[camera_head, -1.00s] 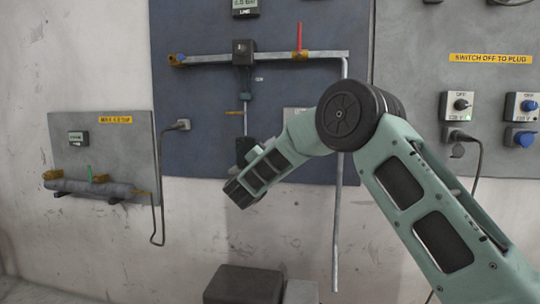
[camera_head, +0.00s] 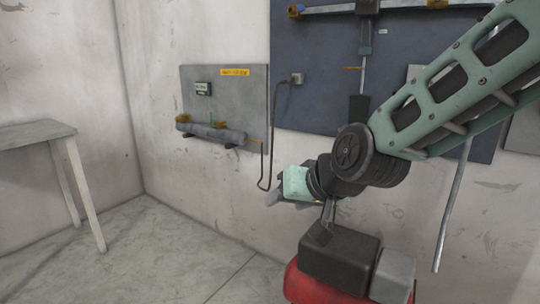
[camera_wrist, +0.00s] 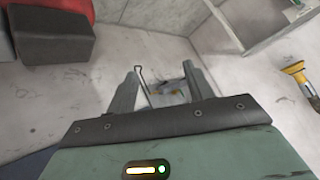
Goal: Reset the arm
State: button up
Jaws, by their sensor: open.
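My arm is bent, with its elbow high at the right of the head view and its forearm reaching down and left. My gripper (camera_head: 274,200) is at the low end, in front of the wall and below the small grey panel. In the wrist view my gripper (camera_wrist: 162,72) shows two grey fingers spread apart. No held object shows between them. A thin bent rod or cable and a small blurred yellow and blue patch show beyond the fingers.
A small grey panel (camera_head: 226,78) carries a grey pipe (camera_head: 210,132); a cable (camera_head: 272,150) hangs beside it. A larger blue-grey panel (camera_head: 310,70) is behind my arm. A table (camera_head: 35,132) stands left. The floor (camera_head: 150,250) at lower left is clear.

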jog(key=s+d+f+n+g+h, duration=0.2)
jog(key=s+d+g, duration=0.1)
jog(key=s, duration=0.5)
jog(key=s+d+f+n+g+h, duration=0.1)
jog(key=s+d+f+n+g, duration=0.2)
jog(key=s, duration=0.6)
jog(key=s+d+f+n+g+h, duration=0.15)
jog(key=s+d, duration=0.25)
jog(key=s, duration=0.4)
notch_tip(320, 180, up, 17)
jog(key=p, duration=1.8)
jog(key=shift+s+d+m, duration=0.2)
jog(key=shift+s+m, duration=0.05)
jog(key=shift+m, duration=0.2)
